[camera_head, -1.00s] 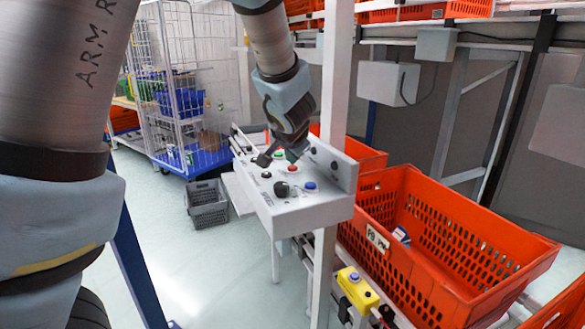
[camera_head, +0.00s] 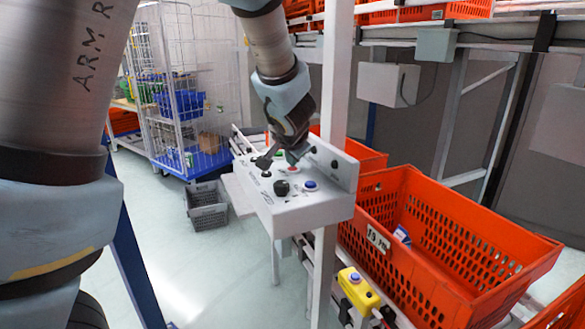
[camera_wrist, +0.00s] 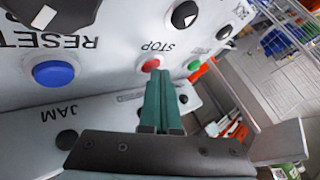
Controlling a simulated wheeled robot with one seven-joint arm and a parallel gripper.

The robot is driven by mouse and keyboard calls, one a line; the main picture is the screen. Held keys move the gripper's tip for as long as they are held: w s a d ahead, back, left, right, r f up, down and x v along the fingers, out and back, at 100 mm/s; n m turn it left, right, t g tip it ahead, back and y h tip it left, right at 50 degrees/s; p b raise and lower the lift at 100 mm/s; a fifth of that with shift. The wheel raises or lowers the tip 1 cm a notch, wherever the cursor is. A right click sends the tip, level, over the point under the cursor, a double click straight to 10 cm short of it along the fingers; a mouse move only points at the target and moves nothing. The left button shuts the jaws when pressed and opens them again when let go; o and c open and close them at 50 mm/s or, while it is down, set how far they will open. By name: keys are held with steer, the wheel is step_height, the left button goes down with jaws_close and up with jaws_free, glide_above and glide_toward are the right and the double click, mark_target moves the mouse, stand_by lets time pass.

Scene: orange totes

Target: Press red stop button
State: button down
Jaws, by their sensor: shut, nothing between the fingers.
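The red stop button (camera_wrist: 151,65) sits on the white control panel, beside the printed word STOP, in the wrist view. It also shows in the head view (camera_head: 292,169), just below my gripper. My gripper (camera_wrist: 158,78) is shut and empty, its two green fingers side by side. Its fingertips appear right at the lower edge of the red button in the wrist view; I cannot tell whether they touch it. In the head view my gripper (camera_head: 291,158) is over the white control panel (camera_head: 300,209), partly covering its back buttons.
A blue button (camera_wrist: 53,74) marked RESET, a black knob (camera_wrist: 185,14) and a green button (camera_wrist: 194,65) are near the red one. A large orange tote (camera_head: 460,225) stands right of the panel. A yellow box (camera_head: 357,291) with a button is below it.

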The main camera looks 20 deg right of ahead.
mark_target(291, 170)
stand_by(0.3)
steer(key=shift+r+p, duration=0.65)
steer(key=shift+r, duration=0.2)
step_height(291, 170, up, 5)
steer(key=p, duration=0.4)
stand_by(0.6)
